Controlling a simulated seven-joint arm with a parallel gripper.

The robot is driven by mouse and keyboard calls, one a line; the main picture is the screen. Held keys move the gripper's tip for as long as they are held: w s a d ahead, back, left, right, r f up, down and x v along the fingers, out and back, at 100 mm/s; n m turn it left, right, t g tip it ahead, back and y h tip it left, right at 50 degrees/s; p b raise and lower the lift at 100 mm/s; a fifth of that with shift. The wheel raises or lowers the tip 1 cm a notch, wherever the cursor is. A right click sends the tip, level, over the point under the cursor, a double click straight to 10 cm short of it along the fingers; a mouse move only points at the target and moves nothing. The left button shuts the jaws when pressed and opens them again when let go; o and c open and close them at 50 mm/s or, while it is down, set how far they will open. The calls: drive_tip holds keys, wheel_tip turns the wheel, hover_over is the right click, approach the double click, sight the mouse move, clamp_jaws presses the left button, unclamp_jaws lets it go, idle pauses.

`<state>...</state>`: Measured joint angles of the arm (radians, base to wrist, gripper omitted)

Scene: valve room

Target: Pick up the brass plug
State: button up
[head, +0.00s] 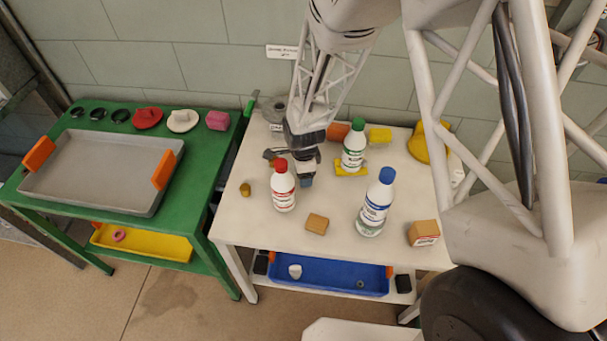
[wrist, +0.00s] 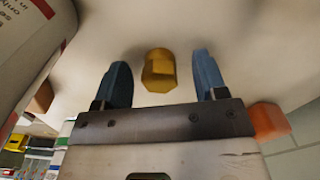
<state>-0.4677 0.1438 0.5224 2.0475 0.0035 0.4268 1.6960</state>
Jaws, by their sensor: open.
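The brass plug (head: 245,189) is a small yellow hexagonal piece on the left part of the white table (head: 235,222). In the wrist view the plug (wrist: 159,70) appears between the two blue fingers of my gripper (wrist: 163,72), clear of both. In the head view my gripper (head: 302,160) is to the right of the plug, behind the red-capped bottle (head: 284,190), and partly hidden by it. My gripper is open and holds nothing. The bottle (wrist: 25,50) is close on the left in the wrist view.
A green-capped bottle (head: 353,152), a blue-capped bottle (head: 376,205) and a tan block (head: 317,224) also stand on the table. An orange block (wrist: 270,120) is right of my gripper in the wrist view.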

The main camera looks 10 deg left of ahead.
drive_tip(key=shift+c, duration=0.3)
drive_tip(key=c, duration=1)
drive_tip(key=shift+r, duration=0.1)
drive_tip(key=shift+r, duration=4.9)
